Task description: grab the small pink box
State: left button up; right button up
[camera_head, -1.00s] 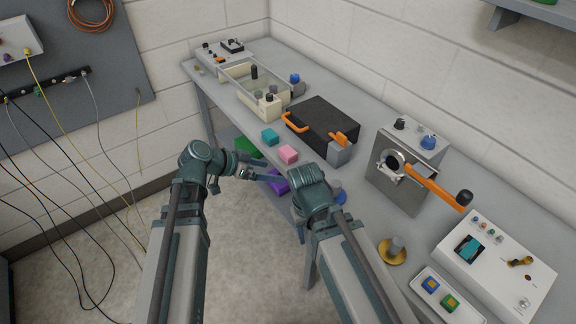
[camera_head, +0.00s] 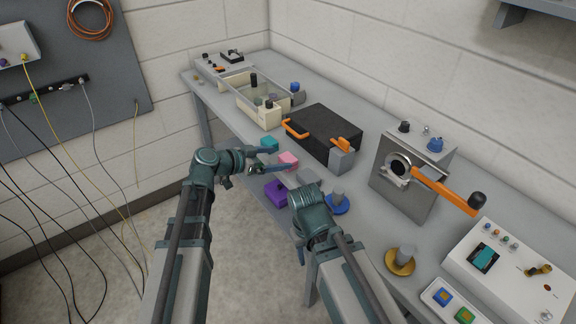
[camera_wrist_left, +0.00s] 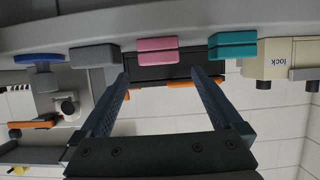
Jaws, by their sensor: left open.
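The small pink box (camera_head: 289,160) lies on the bench near its front edge, between a teal box (camera_head: 269,144) and a grey box (camera_head: 308,177). My left gripper (camera_head: 281,161) is open and empty. Its fingers point at the pink box, one towards the teal side and one towards the grey side. In the left wrist view the pink box (camera_wrist_left: 158,50) shows just beyond and between the open fingertips (camera_wrist_left: 160,76). Whether the tips overlap the box I cannot tell.
The teal box (camera_wrist_left: 232,48) and grey box (camera_wrist_left: 95,56) flank the pink one closely. Behind stands a black case (camera_head: 324,131) with orange handles. A blue-based grey knob (camera_head: 338,203) stands to the right. A purple box (camera_head: 276,193) sits lower, below the bench top.

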aim_at(288, 157)
pick_arm(q)
jog(key=shift+w+d+f, duration=0.15)
jog(key=shift+d, duration=0.05)
jog(key=b+x, duration=0.1)
jog(key=x, duration=0.1)
jog(key=b+x, duration=0.1)
jog(key=x, duration=0.1)
jog(key=shift+w+d+f+b, duration=0.2)
jog(key=shift+f+b, duration=0.1)
jog(key=shift+f, duration=0.15)
jog(key=shift+d, duration=0.15)
jog(key=c, duration=1.4)
jog(key=shift+r, duration=0.15)
